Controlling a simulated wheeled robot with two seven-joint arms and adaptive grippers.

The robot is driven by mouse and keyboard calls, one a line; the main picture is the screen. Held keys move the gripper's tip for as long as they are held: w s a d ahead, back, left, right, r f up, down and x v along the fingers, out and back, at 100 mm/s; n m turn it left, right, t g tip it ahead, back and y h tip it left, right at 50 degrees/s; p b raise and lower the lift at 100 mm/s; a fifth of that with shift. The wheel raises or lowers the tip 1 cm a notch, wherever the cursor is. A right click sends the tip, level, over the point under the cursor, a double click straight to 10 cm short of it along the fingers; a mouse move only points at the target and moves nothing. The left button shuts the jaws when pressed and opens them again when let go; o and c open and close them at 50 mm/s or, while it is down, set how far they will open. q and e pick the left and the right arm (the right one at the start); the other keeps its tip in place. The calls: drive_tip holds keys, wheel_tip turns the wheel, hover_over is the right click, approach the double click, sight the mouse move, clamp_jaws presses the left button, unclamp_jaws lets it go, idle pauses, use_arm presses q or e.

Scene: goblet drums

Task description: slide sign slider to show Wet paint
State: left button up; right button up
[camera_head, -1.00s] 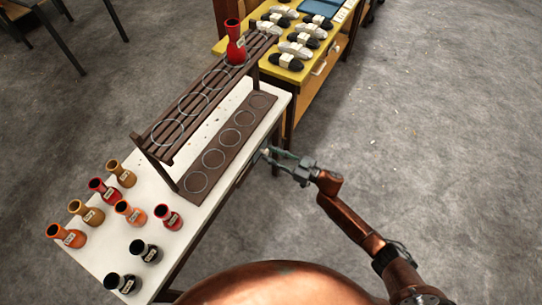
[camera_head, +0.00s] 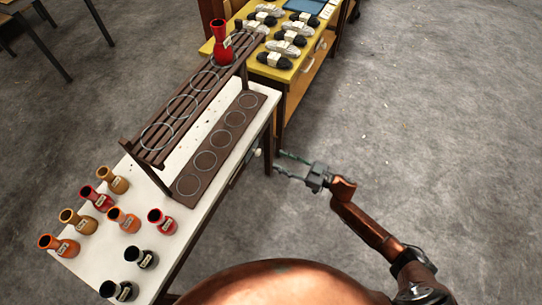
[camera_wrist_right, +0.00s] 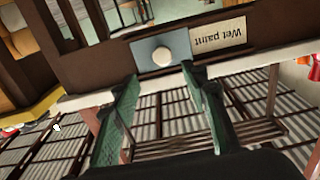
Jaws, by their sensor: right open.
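The sign is on the side of the white table (camera_head: 190,218), below its top. In the right wrist view its slider is a blue-grey plate (camera_wrist_right: 147,58) with a round white knob (camera_wrist_right: 162,54). Beside the plate, a cream panel (camera_wrist_right: 219,36) reads "Wet paint", upside down in this view; it is uncovered. The knob also shows small in the head view (camera_head: 257,152). My right gripper (camera_head: 280,161) is open and empty, its green fingers (camera_wrist_right: 160,74) pointing at the knob with a gap between. My left gripper is not in view.
A dark slatted rack (camera_head: 180,115) on the white table bears a red goblet drum (camera_head: 222,48). Several drums stand at the table's near end. A yellow table (camera_head: 285,72) with shoe-like items adjoins at the back. The floor to the right is clear.

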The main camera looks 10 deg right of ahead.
drive_tip(key=v, duration=0.4)
drive_tip(key=shift+w, duration=0.1)
idle(0.4)
